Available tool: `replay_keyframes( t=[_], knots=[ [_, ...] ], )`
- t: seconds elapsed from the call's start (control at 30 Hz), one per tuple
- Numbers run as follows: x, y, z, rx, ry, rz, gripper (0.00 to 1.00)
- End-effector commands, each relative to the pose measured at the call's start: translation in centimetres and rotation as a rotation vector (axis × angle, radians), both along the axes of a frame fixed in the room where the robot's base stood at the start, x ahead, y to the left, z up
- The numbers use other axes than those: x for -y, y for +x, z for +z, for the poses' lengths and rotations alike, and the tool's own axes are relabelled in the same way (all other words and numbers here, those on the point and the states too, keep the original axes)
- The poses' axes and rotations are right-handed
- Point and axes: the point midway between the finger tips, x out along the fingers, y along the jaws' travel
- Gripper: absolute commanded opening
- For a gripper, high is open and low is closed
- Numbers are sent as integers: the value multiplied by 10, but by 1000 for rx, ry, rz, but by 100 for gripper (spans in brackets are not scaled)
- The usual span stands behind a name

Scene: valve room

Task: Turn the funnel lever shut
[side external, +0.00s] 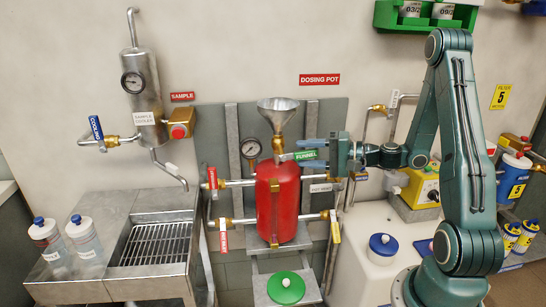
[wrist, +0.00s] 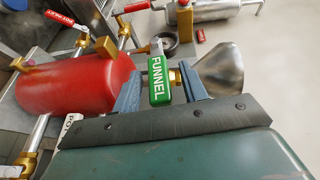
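The funnel lever has a green handle marked FUNNEL (side external: 306,155) and points roughly sideways to the right from the brass valve (side external: 278,145) in the side view. The valve sits between the steel funnel (side external: 278,107) and the red dosing pot (side external: 277,205). My gripper (side external: 303,151) reaches in from the right with its blue fingers above and below the handle. In the wrist view, the green handle (wrist: 158,80) lies between the two spread fingers of my gripper (wrist: 162,88). Contact cannot be told.
Red-handled valves (side external: 212,179) stand left of the pot, and a yellow-tagged valve (side external: 335,227) is at lower right. A round gauge (side external: 251,149) is close behind. The steel sink (side external: 150,240) is to the left. The wall is close behind the funnel.

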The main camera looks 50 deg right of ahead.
Motion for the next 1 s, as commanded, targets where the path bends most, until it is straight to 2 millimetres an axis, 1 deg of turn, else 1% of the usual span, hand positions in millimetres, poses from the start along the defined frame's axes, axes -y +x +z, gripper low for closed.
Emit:
replay_keyframes(
  t=[0.33, 0.53, 0.67, 1.0],
  knots=[
    [0, 0, 1, -1, 0, 0, 43],
    [0, 0, 8, -1, -1, 0, 43],
    [0, 0, 17, 1, -2, 0, 43],
    [0, 0, 50, 4, -4, 1, 43]
  ],
)
